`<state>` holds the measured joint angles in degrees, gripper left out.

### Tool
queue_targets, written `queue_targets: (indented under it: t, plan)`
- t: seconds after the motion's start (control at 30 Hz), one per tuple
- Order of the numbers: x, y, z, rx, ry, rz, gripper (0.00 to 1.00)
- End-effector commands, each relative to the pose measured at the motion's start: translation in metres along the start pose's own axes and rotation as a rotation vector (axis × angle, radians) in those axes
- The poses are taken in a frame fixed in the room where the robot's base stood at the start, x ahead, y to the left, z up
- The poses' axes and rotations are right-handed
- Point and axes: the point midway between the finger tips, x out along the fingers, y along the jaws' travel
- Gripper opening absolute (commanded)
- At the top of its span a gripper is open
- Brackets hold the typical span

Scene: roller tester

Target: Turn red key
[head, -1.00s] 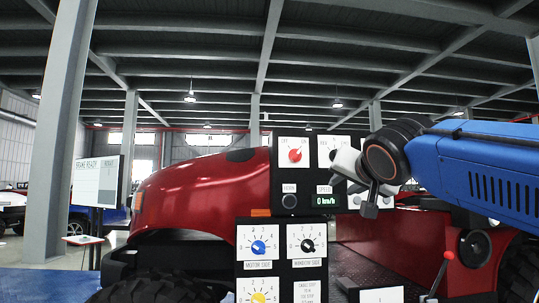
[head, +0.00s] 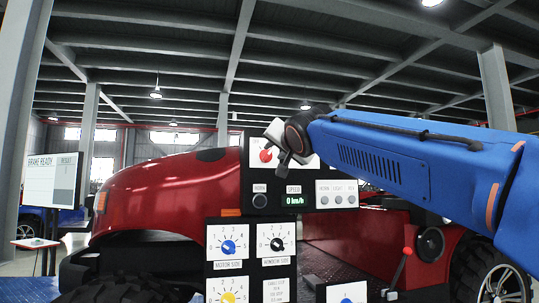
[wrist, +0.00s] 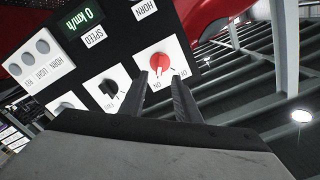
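The red key (head: 266,155) is a round red knob on a white plate at the top left of the black control panel (head: 250,183). In the head view my gripper (head: 281,157) is right beside it and covers part of its plate. In the wrist view the red key (wrist: 159,62) lies just beyond and between the two fingertips of my gripper (wrist: 159,80). The fingers are spread with a gap between them and hold nothing. I cannot tell whether either finger touches the key.
A black knob (wrist: 109,89) sits next to the red key's plate. A red vehicle (head: 160,195) stands behind the panel.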

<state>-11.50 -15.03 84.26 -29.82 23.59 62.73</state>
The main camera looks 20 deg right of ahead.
Motion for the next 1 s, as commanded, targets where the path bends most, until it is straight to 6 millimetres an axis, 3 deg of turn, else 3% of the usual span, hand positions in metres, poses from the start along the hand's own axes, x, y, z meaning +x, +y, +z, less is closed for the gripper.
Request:
queue_targets:
  t: [0.2, 0.4, 0.6, 0.9, 1.0]
  plan:
    - [0.038, 0.001, 0.0, 0.0, 0.0, 0.002, 0.3]
    - [0.062, 0.0, 0.0, -0.001, 0.0, 0.001, 0.3]
    - [0.073, 0.0, 0.0, 0.0, 0.0, 0.0, 0.3]
    - [0.075, 0.0, 0.0, 0.0, 0.0, 0.0, 0.3]
    - [0.075, 0.0, 0.0, 0.0, 0.0, 0.0, 0.06]
